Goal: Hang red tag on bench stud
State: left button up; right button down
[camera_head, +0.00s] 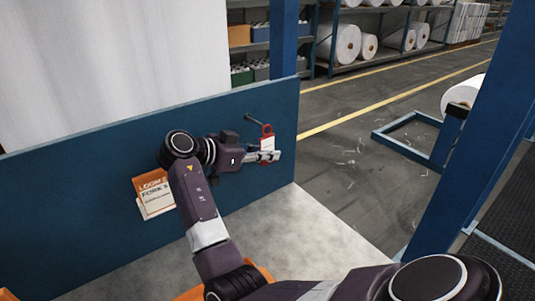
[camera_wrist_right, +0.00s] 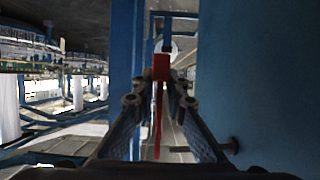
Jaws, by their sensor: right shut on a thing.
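The red tag (camera_head: 267,143), with a white label and a loop at its top, is held upright in my right gripper (camera_head: 270,156), which is shut on its lower part. In the right wrist view the tag (camera_wrist_right: 160,68) shows edge-on between the fingers of my right gripper (camera_wrist_right: 160,98). The bench stud (camera_head: 253,118) sticks out from the blue panel (camera_head: 232,190). In the head view its tip lies close to the tag's loop; I cannot tell whether they touch. My left gripper is out of view.
An orange and white sign (camera_head: 154,194) is on the panel, left of my right wrist. A blue post (camera_head: 284,40) rises behind the panel. A grey surface (camera_head: 305,220) lies in front. Shelves with white rolls (camera_head: 347,43) stand far back across open floor.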

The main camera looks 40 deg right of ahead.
jog(key=shift+w, duration=0.1)
dwell(0.3)
jog(key=shift+w+d+b, duration=0.1)
jog(key=shift+w+b, duration=0.45)
jog(key=shift+w, duration=0.2)
jog(key=shift+w, duration=0.25)
jog(key=shift+b, duration=0.35)
jog(key=shift+w, duration=0.2)
jog(key=shift+f+b, duration=0.2)
jog(key=shift+b, duration=0.15)
jog(key=c, duration=1.8)
grip_release()
jog(key=shift+c, duration=0.2)
